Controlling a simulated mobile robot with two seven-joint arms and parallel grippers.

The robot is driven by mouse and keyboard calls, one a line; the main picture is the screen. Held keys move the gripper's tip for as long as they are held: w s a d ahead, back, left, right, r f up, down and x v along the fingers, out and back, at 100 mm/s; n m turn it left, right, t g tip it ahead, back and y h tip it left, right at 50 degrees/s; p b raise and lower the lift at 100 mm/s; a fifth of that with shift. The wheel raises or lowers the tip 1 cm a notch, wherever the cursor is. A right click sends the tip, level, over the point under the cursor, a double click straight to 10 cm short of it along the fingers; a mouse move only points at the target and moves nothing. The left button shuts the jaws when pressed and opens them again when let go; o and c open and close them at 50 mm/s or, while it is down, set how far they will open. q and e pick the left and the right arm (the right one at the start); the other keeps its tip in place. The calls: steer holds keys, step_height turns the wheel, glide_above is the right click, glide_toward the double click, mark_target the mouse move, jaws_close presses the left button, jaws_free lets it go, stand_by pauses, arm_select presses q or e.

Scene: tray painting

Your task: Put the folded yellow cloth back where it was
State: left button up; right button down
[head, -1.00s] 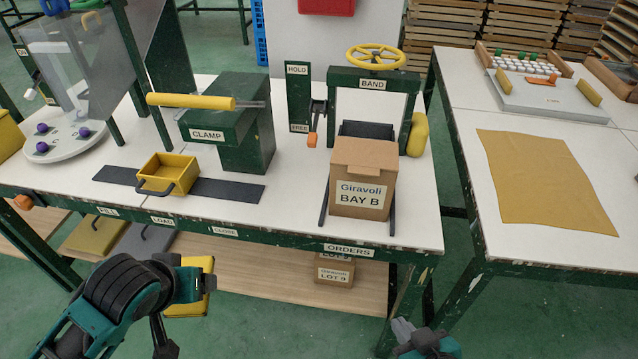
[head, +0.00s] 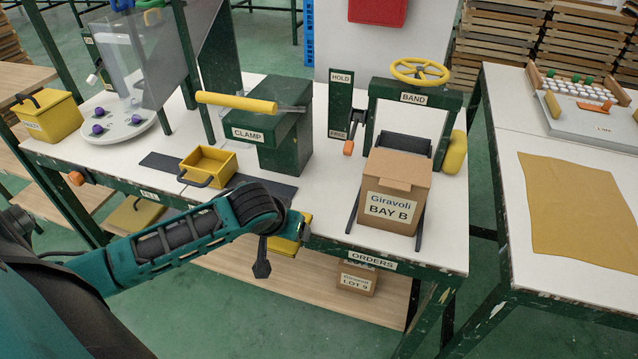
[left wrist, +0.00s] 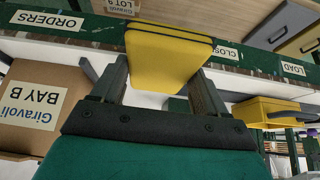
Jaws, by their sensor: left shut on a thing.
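My left gripper (left wrist: 162,80) is shut on the folded yellow cloth (left wrist: 168,52), a thick slab with rounded corners between the two fingers. In the head view the cloth (head: 289,243) shows partly behind my left wrist, at the front edge of the middle bench, left of the ORDERS label. Whether it touches the edge cannot be told. My right gripper is out of view. A flat, unfolded ochre sheet (head: 577,210) lies on the right table.
A carton marked BAY B (head: 394,205) stands before the green band frame (head: 415,98). A yellow bin (head: 208,166) sits on a dark strip beside the clamp (head: 262,129). A yellow tub (head: 48,118) is at the far left. The lower shelf (head: 330,305) has free room.

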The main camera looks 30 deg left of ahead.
arm_select(q)
steer(key=b, duration=0.2)
glide_toward(316, 187)
step_height(316, 187, down, 3)
steer(key=shift+f, duration=0.25)
steer(key=w, duration=0.3)
steer(key=shift+w+a, duration=0.1)
steer(key=shift+a, duration=0.25)
steer(key=shift+f, duration=0.7)
steer(key=shift+f, duration=0.15)
steer(key=o, duration=0.9)
steer(key=shift+o, duration=0.2)
